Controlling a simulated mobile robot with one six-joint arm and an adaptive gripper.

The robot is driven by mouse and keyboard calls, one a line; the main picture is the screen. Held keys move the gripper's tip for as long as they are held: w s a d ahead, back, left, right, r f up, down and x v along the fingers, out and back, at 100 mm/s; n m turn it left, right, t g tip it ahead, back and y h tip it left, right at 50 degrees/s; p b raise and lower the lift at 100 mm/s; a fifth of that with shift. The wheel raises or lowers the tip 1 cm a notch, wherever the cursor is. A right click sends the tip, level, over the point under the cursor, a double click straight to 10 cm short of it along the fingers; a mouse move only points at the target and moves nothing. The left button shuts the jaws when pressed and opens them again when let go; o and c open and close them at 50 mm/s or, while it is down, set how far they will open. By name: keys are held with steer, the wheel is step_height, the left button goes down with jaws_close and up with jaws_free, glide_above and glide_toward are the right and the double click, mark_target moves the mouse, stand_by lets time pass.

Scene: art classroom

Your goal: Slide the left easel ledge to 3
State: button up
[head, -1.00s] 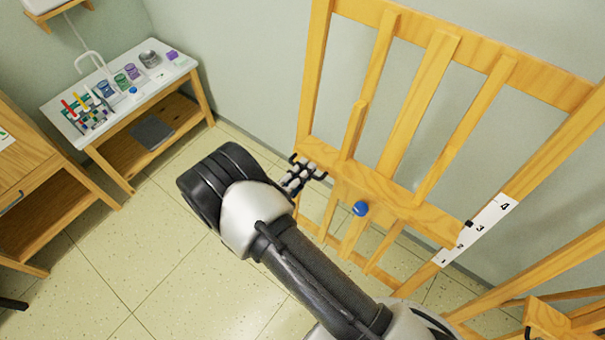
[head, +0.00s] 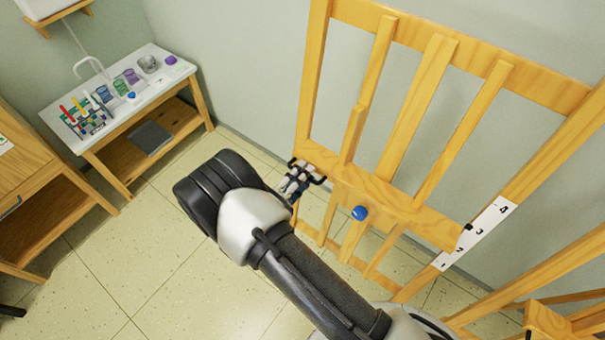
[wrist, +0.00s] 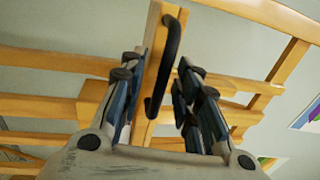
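The left easel's wooden ledge (head: 400,203) crosses the frame, with a blue knob (head: 360,212) on its front. A black pointer (head: 467,227) at the ledge's right end sits close to the 3, slightly toward the 2, on the white number scale (head: 480,231). My gripper (head: 304,172) is at the ledge's left end. In the wrist view a black bar handle (wrist: 170,55) stands ahead between the fingers of my gripper (wrist: 161,76). The fingers are spread, with a gap on both sides of the handle. Contact with it is not visible.
Part of another wooden frame (head: 545,322) stands at the lower right. A white-topped table (head: 150,92) with jars and a colourful rack is at the upper left. A wooden cabinet (head: 40,190) stands at the left edge. The tiled floor (head: 140,255) between is clear.

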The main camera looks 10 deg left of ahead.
steer(key=v, duration=1.1)
steer(key=shift+s, duration=0.35)
steer(key=shift+r, duration=0.1)
steer(key=w+d+r+m+g+h, duration=0.2)
steer(key=d+r+m+g, duration=0.3)
steer(key=d+r+m, duration=0.25)
steer(key=w+d+r+m+g+h, duration=0.25)
steer(key=d+r+m+g, duration=0.35)
steer(key=m, duration=0.3)
steer(key=s+d+r+m+g+y, duration=0.2)
steer(key=d+r+m, duration=0.2)
steer(key=d+m, duration=0.2)
steer(key=s+d+r+m+g+y, duration=0.1)
steer(key=s+d+r+m+g, duration=0.25)
steer(key=d+m, duration=0.25)
steer(key=s+d+r+m+t+y, duration=0.2)
steer(key=s+r+m+y, duration=0.2)
steer(key=m, duration=0.6)
steer(key=s+d+r+m+t+y, duration=0.2)
steer(key=s+m, duration=0.4)
steer(key=m, duration=0.5)
step_height(320, 180, up, 2)
steer(key=shift+d+t+y, duration=0.35)
steer(key=shift+d+y, duration=0.2)
steer(key=shift+y, duration=0.7)
